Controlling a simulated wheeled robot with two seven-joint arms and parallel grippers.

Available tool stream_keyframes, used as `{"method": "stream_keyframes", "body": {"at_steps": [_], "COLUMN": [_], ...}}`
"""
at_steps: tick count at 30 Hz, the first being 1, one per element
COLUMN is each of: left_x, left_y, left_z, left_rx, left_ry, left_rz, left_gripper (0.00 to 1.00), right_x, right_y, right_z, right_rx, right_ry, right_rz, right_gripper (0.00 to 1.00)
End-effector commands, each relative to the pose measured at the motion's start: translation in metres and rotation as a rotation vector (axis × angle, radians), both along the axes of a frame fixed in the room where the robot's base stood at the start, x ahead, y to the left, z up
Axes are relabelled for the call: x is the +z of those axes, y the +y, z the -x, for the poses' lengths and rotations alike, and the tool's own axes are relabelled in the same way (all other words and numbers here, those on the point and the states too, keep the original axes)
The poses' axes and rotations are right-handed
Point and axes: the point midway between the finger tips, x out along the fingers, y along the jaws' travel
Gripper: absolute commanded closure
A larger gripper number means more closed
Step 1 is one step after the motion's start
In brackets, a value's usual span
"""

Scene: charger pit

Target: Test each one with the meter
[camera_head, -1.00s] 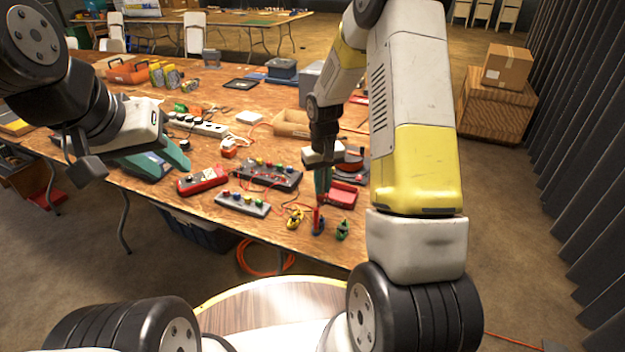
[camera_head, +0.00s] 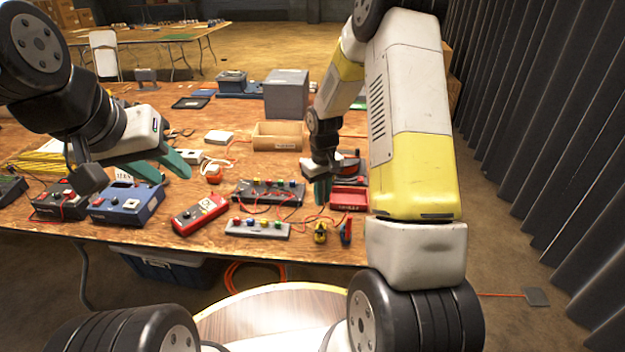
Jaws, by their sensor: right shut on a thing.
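A red handheld meter (camera_head: 200,213) lies on the wooden table near its front edge, with red leads running right. A black box with coloured posts (camera_head: 269,193) and a grey strip with coloured posts (camera_head: 258,229) lie right of it. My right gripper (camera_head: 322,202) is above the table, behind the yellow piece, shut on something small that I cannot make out.
A blue box device (camera_head: 127,204) is below my left gripper. A red tray (camera_head: 349,198) is beside my right gripper. A wooden tray (camera_head: 277,137) and a grey box (camera_head: 286,94) stand farther back. My right forearm hides the table's right end.

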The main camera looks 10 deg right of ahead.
Motion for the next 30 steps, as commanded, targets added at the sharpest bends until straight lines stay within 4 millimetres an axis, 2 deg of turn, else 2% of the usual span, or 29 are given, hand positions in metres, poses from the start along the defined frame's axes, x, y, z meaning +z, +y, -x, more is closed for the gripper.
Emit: {"method": "stream_keyframes", "body": {"at_steps": [5, 18, 30], "left_x": [0.000, 0.000, 0.000], "left_y": [0.000, 0.000, 0.000], "left_z": [0.000, 0.000, 0.000], "left_rx": [0.000, 0.000, 0.000], "left_ry": [0.000, 0.000, 0.000], "left_rz": [0.000, 0.000, 0.000], "left_gripper": [0.64, 0.64, 0.64], "right_x": [-0.009, -0.051, -0.060], "right_y": [0.000, 0.000, 0.000], "right_z": [0.000, 0.000, 0.000], "right_rx": [0.004, 0.004, 0.004], "right_ry": [0.002, 0.002, 0.000], "right_rz": [0.001, 0.000, 0.000], "right_gripper": [1.00, 1.00, 1.00]}}
